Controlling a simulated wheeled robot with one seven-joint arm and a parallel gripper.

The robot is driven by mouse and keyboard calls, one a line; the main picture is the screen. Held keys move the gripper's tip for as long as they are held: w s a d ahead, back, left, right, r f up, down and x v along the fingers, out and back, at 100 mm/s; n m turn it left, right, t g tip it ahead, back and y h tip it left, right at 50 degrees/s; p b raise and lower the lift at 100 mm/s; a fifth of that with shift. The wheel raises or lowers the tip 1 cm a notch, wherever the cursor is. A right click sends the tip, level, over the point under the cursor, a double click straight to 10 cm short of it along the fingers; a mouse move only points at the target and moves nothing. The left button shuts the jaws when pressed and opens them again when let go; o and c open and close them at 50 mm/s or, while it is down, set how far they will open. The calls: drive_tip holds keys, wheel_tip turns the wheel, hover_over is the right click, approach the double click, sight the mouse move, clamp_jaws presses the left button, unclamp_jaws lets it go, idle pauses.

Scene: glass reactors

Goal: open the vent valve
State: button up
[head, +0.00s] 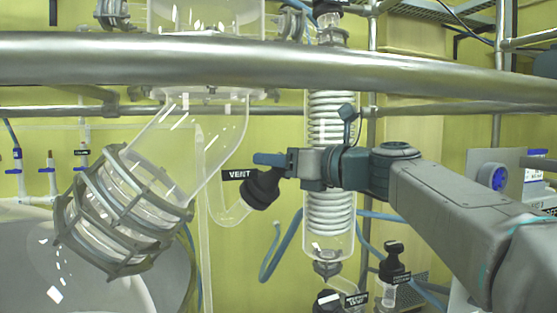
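The vent valve (261,190) is a dark knob on the end of a curved clear glass tube, left of the picture's middle in the head view. A black label (239,174) reading VENT sits just left of it. My gripper (275,160) reaches in from the right, with its tip at the top of the dark knob. A blue bar at the tip lies over the upper end of the knob. I cannot tell whether it touches the knob or grips it. The gap between the fingers is hidden from this side.
A thick steel rail (200,62) crosses the view above my gripper. A coiled glass condenser (330,215) stands behind the gripper and forearm. A large clamped glass joint (122,212) is at lower left. A black-capped valve (394,262) is at lower right.

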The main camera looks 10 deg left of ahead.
drive_tip(key=c, duration=0.4)
drive_tip(key=shift+c, duration=0.2)
drive_tip(key=shift+n+g, duration=0.4)
drive_tip(key=shift+n, duration=0.1)
drive_tip(key=n+g+y, duration=0.1)
drive_tip(key=n+g, duration=0.2)
drive_tip(key=n, duration=0.1)
drive_tip(key=shift+s+a, duration=0.1)
drive_tip(key=shift+s, duration=0.05)
drive_tip(key=n+g, duration=0.1)
drive_tip(key=n+g+p, duration=0.1)
drive_tip(key=n, duration=0.1)
drive_tip(key=n+g+p, duration=0.1)
drive_tip(key=n, duration=0.1)
drive_tip(key=shift+s+r+g+y, duration=0.1)
drive_tip(key=shift+s+g+y, duration=0.2)
drive_tip(key=shift+g, duration=0.1)
drive_tip(key=n+g+h, duration=0.1)
drive_tip(key=n+g, duration=0.2)
drive_tip(key=n, duration=0.2)
drive_tip(key=shift+s+p, duration=0.2)
drive_tip(key=shift+p, duration=0.2)
drive_tip(key=n+g+h, duration=0.2)
drive_tip(key=n, duration=0.1)
drive_tip(key=n+g+h, duration=0.1)
drive_tip(key=n, duration=0.1)
drive_tip(key=shift+s+f+g, duration=0.3)
drive_tip(key=shift+f, duration=0.05)
drive_tip(key=shift+n+h, duration=0.3)
drive_tip(key=shift+n, duration=0.1)
